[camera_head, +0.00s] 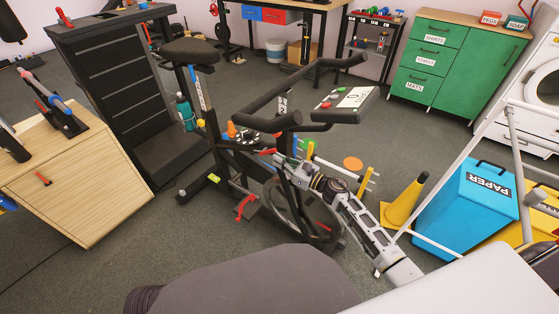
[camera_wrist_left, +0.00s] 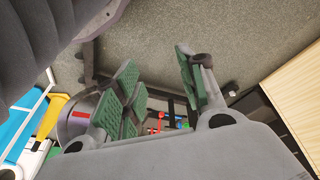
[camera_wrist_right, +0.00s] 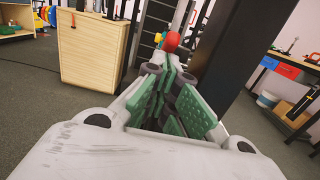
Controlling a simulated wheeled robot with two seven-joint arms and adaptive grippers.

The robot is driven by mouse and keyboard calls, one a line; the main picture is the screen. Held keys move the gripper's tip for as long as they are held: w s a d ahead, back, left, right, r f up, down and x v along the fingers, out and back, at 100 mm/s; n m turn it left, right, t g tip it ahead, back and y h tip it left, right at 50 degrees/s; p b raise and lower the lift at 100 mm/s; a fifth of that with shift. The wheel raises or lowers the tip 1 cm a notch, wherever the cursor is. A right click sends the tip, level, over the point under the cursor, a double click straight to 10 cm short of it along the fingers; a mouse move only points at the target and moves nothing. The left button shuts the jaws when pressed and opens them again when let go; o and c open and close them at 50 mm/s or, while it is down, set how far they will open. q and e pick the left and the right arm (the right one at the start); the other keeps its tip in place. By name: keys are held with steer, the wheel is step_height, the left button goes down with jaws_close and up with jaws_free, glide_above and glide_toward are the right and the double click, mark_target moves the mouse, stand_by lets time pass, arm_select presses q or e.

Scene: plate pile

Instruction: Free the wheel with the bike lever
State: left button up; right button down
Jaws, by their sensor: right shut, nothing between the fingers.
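The dark exercise bike (camera_head: 240,165) stands mid-floor, with its spoked wheel (camera_head: 275,208) low in the frame. A small red lever end (camera_head: 266,152) shows on the bike's frame below the handlebar. My right gripper (camera_head: 281,163) reaches in from the lower right with its tips close to the red lever end. In the right wrist view my right gripper (camera_wrist_right: 166,76) is shut and empty, and a rounded red knob (camera_wrist_right: 172,41) shows just beyond its tips. Whether they touch is unclear. My left gripper (camera_wrist_left: 160,75) is open and empty in the left wrist view, outside the head view.
A wooden cabinet (camera_head: 75,180) and a dark drawer unit (camera_head: 110,95) stand left. A yellow cone (camera_head: 403,203), a blue paper bin (camera_head: 465,210) and a pale frame (camera_head: 465,155) stand right. A green cabinet (camera_head: 450,70) is behind. The floor behind the bike is fairly open.

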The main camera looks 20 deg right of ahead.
arm_select(q)
steer(key=shift+w+a+f, duration=0.25)
steer(key=shift+w+f, duration=0.05)
steer(key=shift+f, duration=0.15)
steer(key=shift+p, duration=0.35)
steer(key=shift+a+f, duration=0.1)
steer(key=shift+f, duration=0.05)
